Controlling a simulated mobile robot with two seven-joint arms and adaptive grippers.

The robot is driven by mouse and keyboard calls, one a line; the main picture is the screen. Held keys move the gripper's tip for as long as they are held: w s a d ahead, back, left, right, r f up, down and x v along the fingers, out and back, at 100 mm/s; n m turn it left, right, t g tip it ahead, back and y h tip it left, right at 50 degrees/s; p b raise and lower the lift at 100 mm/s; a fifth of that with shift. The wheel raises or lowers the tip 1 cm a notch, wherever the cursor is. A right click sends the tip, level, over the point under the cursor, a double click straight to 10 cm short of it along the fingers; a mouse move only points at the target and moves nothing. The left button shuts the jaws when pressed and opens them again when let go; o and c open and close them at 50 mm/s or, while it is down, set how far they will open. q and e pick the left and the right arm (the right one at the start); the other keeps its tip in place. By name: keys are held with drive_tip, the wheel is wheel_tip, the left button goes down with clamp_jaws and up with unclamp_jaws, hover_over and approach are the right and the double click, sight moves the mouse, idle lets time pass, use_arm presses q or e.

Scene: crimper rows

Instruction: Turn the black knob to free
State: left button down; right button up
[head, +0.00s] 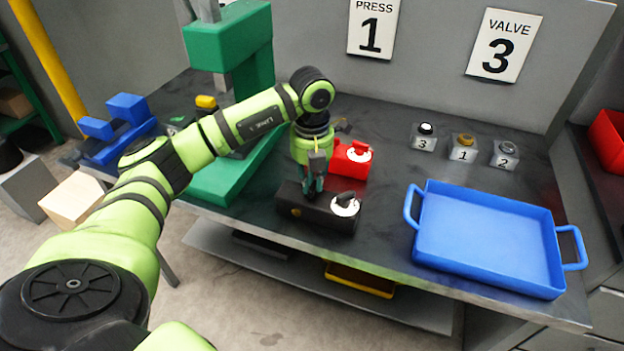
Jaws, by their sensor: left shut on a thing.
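A black box (325,213) lies on the dark bench top, with a white dial on its right end. A black knob (345,198) sits on that dial; its marks are too small to read. My left gripper (314,188) comes down from above onto the box, left of the knob and apart from it. It is shut on the box, though the fingertip contact is partly hidden. My right gripper is not in view.
A red box (345,162) with a white dial stands just behind the black box. A blue tray (424,240) is at right. Several numbered grey blocks (463,154) stand at the back right. A green press (235,45) and blue vise (126,110) are at left.

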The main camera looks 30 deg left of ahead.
sight(312, 184)
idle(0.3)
use_arm(q)
drive_tip(key=c, duration=1.1)
unclamp_jaws()
drive_tip(key=shift+c, duration=0.2)
wheel_tip(312, 184, up, 12)
